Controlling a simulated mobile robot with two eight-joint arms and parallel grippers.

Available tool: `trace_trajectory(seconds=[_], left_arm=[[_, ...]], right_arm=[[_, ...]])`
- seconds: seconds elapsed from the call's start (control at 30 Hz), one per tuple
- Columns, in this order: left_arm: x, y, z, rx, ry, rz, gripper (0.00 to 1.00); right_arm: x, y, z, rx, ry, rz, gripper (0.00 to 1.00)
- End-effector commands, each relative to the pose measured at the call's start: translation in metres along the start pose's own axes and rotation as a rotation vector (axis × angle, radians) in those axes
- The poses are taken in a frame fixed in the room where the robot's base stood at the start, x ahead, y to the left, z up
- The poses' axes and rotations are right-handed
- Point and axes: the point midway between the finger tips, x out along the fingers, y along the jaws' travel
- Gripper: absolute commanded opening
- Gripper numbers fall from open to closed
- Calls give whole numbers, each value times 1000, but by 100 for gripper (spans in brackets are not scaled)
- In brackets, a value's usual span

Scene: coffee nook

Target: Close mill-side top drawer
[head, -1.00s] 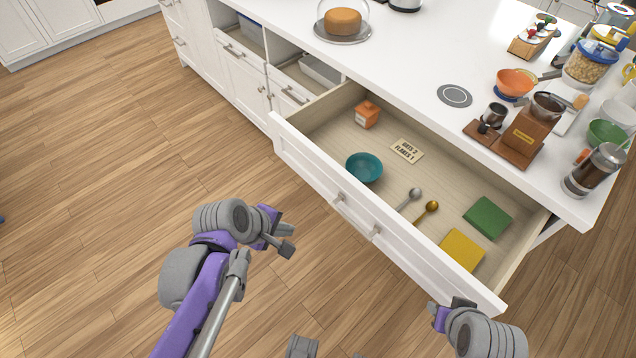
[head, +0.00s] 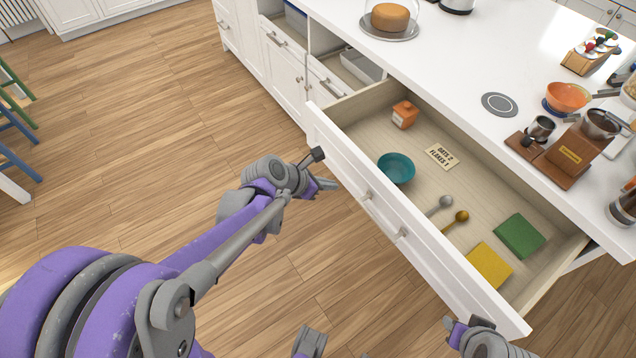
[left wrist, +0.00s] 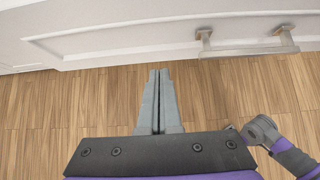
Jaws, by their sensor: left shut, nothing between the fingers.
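In the drawer lie an orange jar (head: 404,115), a teal bowl (head: 396,168), a label card (head: 442,156), two spoons, a green cloth (head: 519,236) and a yellow one (head: 489,266). The white counter (head: 450,60) is behind.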

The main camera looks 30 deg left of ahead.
Motion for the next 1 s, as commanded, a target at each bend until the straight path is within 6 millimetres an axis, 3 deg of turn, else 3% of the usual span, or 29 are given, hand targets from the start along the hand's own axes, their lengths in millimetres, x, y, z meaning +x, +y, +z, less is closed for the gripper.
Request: trace_trajectory(seconds=[0.1, 0.3, 1.0], left_arm=[[23, -1, 3, 3, 0, -3, 0], [39, 0, 23, 1, 0, -1, 0], [52, 0, 35, 1, -1, -1, 0]], right_arm=[[4, 0, 2, 0, -1, 0, 39], [2, 0, 1, 0, -1, 0, 39], [4, 0, 2, 0, -1, 0, 39]])
